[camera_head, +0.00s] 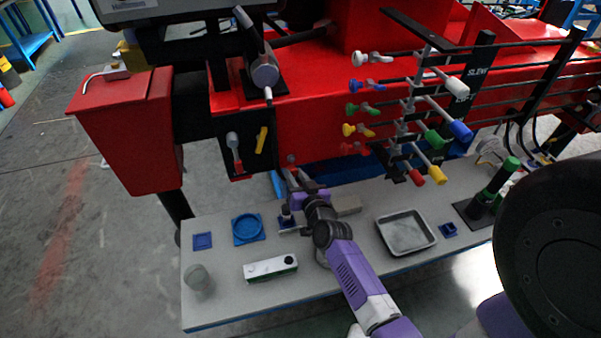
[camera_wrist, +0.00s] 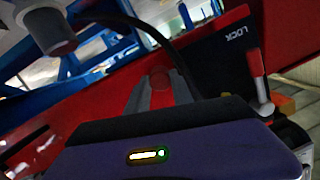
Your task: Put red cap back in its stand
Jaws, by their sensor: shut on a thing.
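My gripper (camera_head: 294,175) is at the back edge of the grey table, in front of the red machine. In the wrist view its grey fingers (camera_wrist: 160,95) are shut on the red cap (camera_wrist: 161,80), which shows as a rounded red piece between them. The cap's red end (camera_head: 291,158) shows small above the fingers in the head view, against the dark panel. Its lower part is hidden by the fingers. Blue holders stand on the table: a flat square one (camera_head: 202,241), a round one (camera_head: 247,229) and a small one (camera_head: 448,229). I cannot tell which is the cap's stand.
On the table (camera_head: 330,275) are a clear cup (camera_head: 199,280), a white-and-green level (camera_head: 270,268), a metal tray (camera_head: 406,232) and a black stand with a green-topped cylinder (camera_head: 490,190). Coloured levers (camera_head: 365,108) jut from the red machine above.

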